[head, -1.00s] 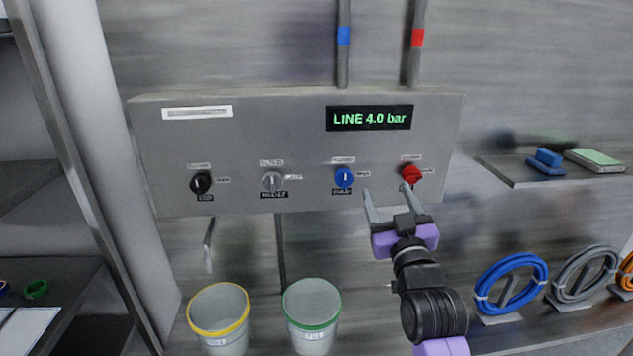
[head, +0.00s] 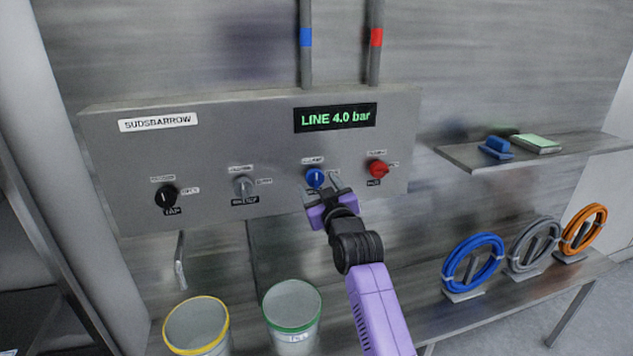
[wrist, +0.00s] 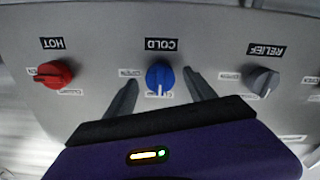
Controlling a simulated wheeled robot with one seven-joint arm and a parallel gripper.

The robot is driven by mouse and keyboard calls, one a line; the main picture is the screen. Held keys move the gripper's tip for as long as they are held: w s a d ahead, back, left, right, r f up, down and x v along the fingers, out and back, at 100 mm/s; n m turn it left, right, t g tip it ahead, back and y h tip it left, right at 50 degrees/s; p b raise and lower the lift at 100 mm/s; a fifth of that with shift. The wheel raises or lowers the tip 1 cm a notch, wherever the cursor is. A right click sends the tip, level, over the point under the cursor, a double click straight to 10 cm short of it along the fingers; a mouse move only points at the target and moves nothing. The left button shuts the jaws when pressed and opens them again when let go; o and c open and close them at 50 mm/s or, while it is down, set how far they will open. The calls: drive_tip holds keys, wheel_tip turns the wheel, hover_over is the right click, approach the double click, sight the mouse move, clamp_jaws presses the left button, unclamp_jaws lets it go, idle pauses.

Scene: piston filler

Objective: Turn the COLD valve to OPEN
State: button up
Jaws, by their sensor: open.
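The COLD valve is a blue knob (head: 315,178) with a white pointer mark, on the grey panel in the head view, below the line of the blue-banded pipe. In the wrist view the blue knob (wrist: 160,76) sits under the label COLD, which appears upside down, with its white mark pointing toward my gripper. My gripper (head: 322,190) is open. In the wrist view its two fingers (wrist: 161,90) stand on either side of the blue knob, apart from it, with the tips near the panel. The gripper partly hides the small label at the knob's lower edge.
A red knob (head: 377,169) is right of the blue one, and a grey knob (head: 244,187) and black knob (head: 166,196) are left. A display (head: 335,117) reads LINE 4.0 bar. Two buckets, yellow-rimmed (head: 197,328) and green-rimmed (head: 292,315), stand below.

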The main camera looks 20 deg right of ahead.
drive_tip(key=shift+w, duration=1)
drive_tip(key=shift+c, duration=0.2)
drive_tip(key=c, duration=1.3)
